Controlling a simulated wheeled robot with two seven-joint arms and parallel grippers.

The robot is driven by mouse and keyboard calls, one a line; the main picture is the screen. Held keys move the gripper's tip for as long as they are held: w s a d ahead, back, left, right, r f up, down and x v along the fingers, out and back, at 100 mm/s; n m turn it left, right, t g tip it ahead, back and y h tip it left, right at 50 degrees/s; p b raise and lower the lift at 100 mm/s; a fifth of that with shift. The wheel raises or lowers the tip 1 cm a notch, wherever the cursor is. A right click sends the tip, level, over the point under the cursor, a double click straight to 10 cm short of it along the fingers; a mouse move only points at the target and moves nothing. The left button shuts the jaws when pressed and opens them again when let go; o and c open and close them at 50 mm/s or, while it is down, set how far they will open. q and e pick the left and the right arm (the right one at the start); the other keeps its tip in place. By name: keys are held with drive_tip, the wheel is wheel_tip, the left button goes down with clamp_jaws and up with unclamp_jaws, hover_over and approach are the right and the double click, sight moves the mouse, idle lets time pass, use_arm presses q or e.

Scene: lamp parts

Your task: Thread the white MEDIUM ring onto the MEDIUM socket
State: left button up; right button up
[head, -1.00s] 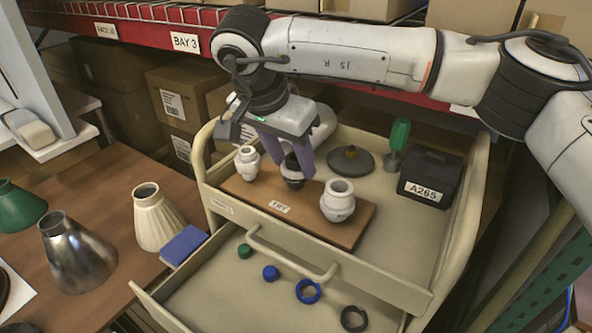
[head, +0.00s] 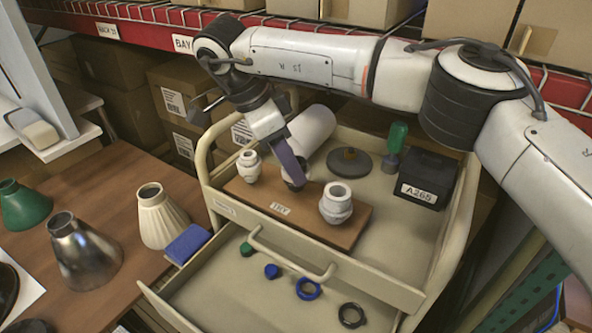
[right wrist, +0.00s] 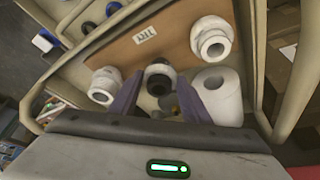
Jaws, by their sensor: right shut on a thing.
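The middle socket (head: 291,185) stands upright on the wooden board, between a smaller white socket at left and a larger one at right. It looks dark with a pale band, and in the right wrist view the dark socket (right wrist: 158,87) sits between the two purple fingers. My right gripper (head: 296,176) is lowered over it and shut around its upper part. The pale band there (right wrist: 158,70) appears to be the white medium ring, partly hidden by the fingers; how far it is threaded cannot be told. My left gripper is out of view.
The wooden board (head: 345,230) also carries the small white socket (head: 249,167) and large white socket (head: 337,203). The open drawer below holds a blue ring (head: 308,288) and black ring (head: 352,315).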

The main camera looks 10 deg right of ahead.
drive_tip(key=shift+m+g, duration=0.3)
drive_tip(key=shift+m, duration=0.4)
drive_tip(key=o, duration=1.4)
drive_tip(key=shift+c, duration=0.2)
drive_tip(key=v, duration=1)
